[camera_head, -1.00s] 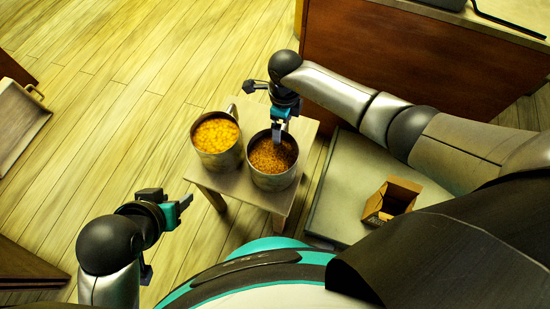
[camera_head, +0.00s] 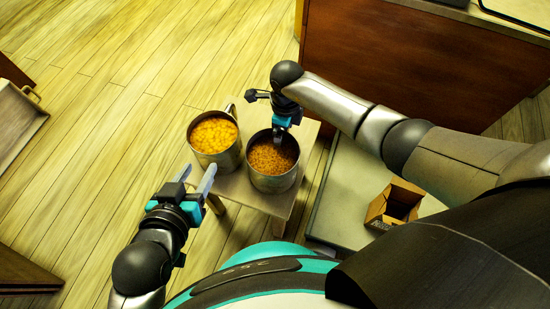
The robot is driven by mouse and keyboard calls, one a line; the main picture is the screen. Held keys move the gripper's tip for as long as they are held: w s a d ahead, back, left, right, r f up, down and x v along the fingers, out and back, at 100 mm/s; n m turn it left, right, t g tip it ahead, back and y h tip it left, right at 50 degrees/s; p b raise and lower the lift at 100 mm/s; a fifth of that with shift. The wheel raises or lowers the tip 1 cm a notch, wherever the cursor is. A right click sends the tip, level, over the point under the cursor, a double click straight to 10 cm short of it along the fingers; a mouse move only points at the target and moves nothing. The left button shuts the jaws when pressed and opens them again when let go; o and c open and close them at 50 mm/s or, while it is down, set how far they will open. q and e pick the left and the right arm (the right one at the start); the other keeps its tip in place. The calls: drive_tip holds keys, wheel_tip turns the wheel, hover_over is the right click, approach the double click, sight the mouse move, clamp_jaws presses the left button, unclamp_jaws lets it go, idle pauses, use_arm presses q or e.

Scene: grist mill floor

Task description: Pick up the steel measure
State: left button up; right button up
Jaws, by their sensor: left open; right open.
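Two steel measures stand side by side on a small wooden stool. The left steel measure (camera_head: 227,160) holds yellow corn (camera_head: 214,135) and has a handle at its upper right. The right steel measure (camera_head: 273,183) holds brown grain (camera_head: 271,158). My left gripper (camera_head: 199,172) is open and empty. Its two fingers point up the picture, just below the left measure; I cannot tell whether they touch it. My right gripper (camera_head: 279,137) is open over the far rim of the right measure. Its fingertips are partly hidden, and I cannot tell whether a finger reaches inside.
The small wooden stool (camera_head: 240,193) has little bare top. A pale flat platform (camera_head: 345,195) with an open cardboard box (camera_head: 393,205) is to the right. A brown wooden cabinet (camera_head: 420,70) stands behind. Plank floor (camera_head: 110,130) is clear to the left.

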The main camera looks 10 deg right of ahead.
use_arm(q)
drive_tip(key=shift+w+d+r+t+h+b, duration=0.1)
drive_tip(key=shift+d+r+t+h+b, duration=0.15)
drive_tip(key=shift+d+t, duration=0.2)
drive_tip(key=shift+w+d+r+t+h+b, duration=0.1)
drive_tip(key=shift+d+t+h, duration=0.2)
drive_tip(key=shift+t, duration=0.15)
use_arm(e)
drive_tip(key=shift+f, duration=0.7)
drive_tip(key=shift+c, duration=0.2)
clamp_jaws()
drive_tip(key=shift+w+r, duration=0.1)
drive_tip(key=shift+r, duration=0.05)
